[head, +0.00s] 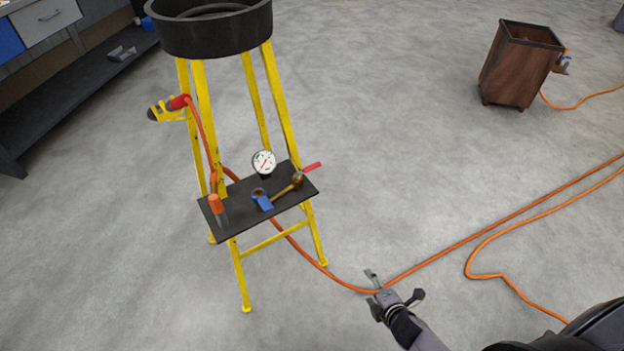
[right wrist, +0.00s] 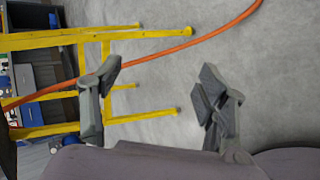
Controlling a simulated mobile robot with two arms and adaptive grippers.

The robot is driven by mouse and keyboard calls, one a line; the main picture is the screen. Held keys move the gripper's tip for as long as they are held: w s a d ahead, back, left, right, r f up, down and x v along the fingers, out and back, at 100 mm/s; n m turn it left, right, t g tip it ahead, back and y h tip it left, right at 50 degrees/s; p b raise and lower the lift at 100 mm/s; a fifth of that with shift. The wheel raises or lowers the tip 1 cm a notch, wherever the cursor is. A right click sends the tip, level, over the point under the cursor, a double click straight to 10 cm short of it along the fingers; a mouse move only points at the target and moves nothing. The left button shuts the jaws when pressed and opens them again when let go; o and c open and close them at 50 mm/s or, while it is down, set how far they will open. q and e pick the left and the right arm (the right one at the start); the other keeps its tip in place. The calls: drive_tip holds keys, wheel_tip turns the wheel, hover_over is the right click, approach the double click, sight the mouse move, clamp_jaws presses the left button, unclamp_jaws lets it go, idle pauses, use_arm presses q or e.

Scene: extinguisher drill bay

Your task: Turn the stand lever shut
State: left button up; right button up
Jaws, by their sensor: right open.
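A yellow-legged stand (head: 203,95) with a black round basin (head: 215,31) on top is left of centre in the head view. Its dark shelf (head: 240,224) carries a brass fitting (head: 284,190) with a red lever (head: 312,167) sticking out to the right, and a blue handle (head: 263,201) at the front. A round white gauge (head: 264,162) rises behind them. My right gripper (head: 394,285) is open and empty, low and right of the stand, apart from it. In the right wrist view its fingers (right wrist: 160,78) are spread, with the yellow legs (right wrist: 75,40) to the left. My left gripper is not in view.
An orange hose (head: 430,262) runs across the floor and passes behind my right gripper in the picture. A brown bin (head: 515,66) stands at the far right, and a dark bench (head: 75,92) at the upper left.

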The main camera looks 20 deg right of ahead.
drive_tip(key=w+a+r+n+t+y+b, duration=0.1)
drive_tip(key=w+r+n+t+y+b, duration=0.2)
drive_tip(key=w+r+n, duration=0.8)
drive_tip(key=n+t+y+b, duration=0.2)
drive_tip(key=n+t+b, duration=0.15)
drive_tip(key=n, duration=0.65)
approach(313, 168)
drive_tip(key=shift+t, duration=0.25)
drive_tip(key=x, duration=0.3)
drive_tip(key=p+x, duration=0.1)
drive_tip(key=x, duration=0.6)
drive_tip(key=shift+f, duration=0.25)
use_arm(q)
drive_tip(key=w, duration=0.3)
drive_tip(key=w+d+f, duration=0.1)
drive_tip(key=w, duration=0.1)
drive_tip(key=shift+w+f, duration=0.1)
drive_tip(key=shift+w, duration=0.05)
use_arm(e)
drive_tip(key=shift+w+a, duration=0.1)
drive_tip(key=shift+w, duration=0.25)
drive_tip(key=c, duration=0.8)
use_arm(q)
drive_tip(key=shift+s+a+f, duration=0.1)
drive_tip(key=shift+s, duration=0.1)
use_arm(e)
clamp_jaws()
